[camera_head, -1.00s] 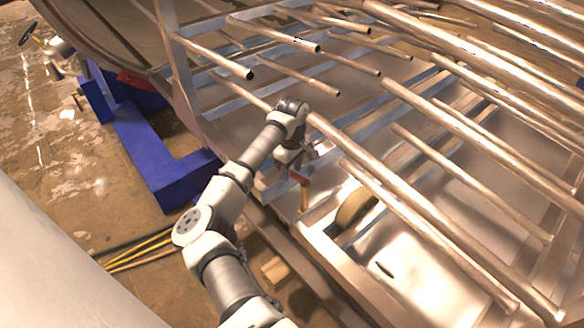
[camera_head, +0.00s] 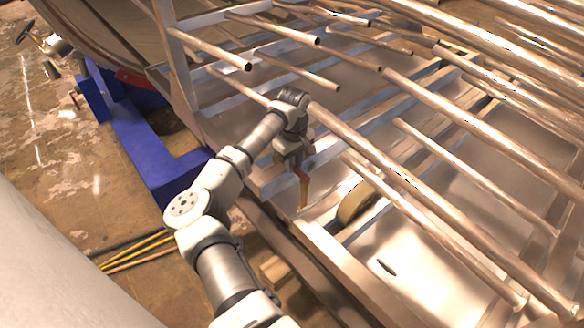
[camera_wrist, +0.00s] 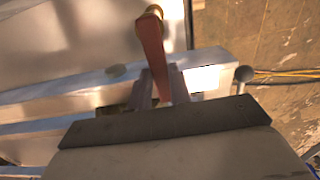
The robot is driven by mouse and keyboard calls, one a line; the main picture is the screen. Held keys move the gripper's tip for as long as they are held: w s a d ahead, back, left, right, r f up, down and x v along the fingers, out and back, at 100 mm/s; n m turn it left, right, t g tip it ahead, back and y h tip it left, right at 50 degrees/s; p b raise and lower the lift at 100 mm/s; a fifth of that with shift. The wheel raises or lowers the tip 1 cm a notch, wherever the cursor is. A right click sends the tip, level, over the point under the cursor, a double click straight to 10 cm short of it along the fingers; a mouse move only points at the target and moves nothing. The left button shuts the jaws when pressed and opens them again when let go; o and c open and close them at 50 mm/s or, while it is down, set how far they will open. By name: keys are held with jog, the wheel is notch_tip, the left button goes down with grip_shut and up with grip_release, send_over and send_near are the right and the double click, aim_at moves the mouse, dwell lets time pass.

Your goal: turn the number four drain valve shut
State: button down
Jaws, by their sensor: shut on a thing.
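The drain valve shows as a red lever (camera_wrist: 152,48) with a rounded brass end (camera_wrist: 154,11) in the wrist view. In the head view the red lever (camera_head: 303,180) is small, just below my gripper, with a brass-coloured stem under it. My gripper (camera_wrist: 161,84) is shut on the lever, one finger on each side of it. In the head view my gripper (camera_head: 296,160) points down at the frame's near edge. The lever's end between the fingers is partly hidden. I see no number on the valve.
Several long metal pipes (camera_head: 450,125) cross the metal frame to the right and above my arm. A frame rail (camera_wrist: 60,95) runs close behind the fingers. A blue support (camera_head: 150,150) stands left.

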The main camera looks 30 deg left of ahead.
jog(key=shift+w, duration=0.1)
jog(key=c, duration=1.3)
grip_release()
notch_tip(320, 180, up, 14)
jog(key=shift+f+b, duration=0.1)
jog(key=shift+b, duration=0.9)
